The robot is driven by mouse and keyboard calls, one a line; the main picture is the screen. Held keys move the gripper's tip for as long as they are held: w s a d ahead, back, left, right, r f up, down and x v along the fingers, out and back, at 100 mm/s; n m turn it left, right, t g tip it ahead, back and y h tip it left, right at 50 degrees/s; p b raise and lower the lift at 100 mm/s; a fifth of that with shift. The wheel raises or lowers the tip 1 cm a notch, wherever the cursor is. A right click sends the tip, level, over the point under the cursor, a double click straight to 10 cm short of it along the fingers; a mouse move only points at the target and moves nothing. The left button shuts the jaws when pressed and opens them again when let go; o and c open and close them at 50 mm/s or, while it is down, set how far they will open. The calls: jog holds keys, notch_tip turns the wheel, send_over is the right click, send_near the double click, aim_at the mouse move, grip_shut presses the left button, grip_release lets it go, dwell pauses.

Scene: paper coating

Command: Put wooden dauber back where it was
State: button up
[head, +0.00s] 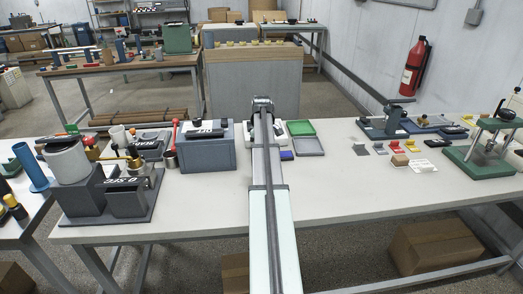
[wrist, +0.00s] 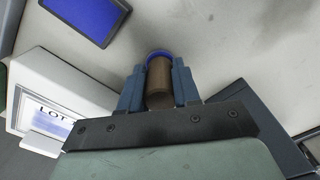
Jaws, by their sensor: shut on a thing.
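In the wrist view, my gripper (wrist: 158,82) is shut on the wooden dauber (wrist: 159,90), a brown cylinder with a blue ring at its far end. The two blue-grey fingers press on its sides. Its near end is partly hidden by the gripper body. In the head view, my arm covers the gripper and the dauber, so their height above the table cannot be told there.
A blue pad (wrist: 88,12) lies at the upper left of the wrist view, with a white device labelled "LOT" (wrist: 60,90) below it. A blue-grey box (head: 207,154) stands left of my arm. Green (head: 301,128) and grey (head: 307,147) trays lie right of it.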

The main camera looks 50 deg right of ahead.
jog(key=shift+f, duration=0.1)
jog(key=o, duration=1.1)
jog(key=shift+c, duration=0.2)
notch_tip(320, 180, up, 12)
jog(key=shift+r, duration=0.15)
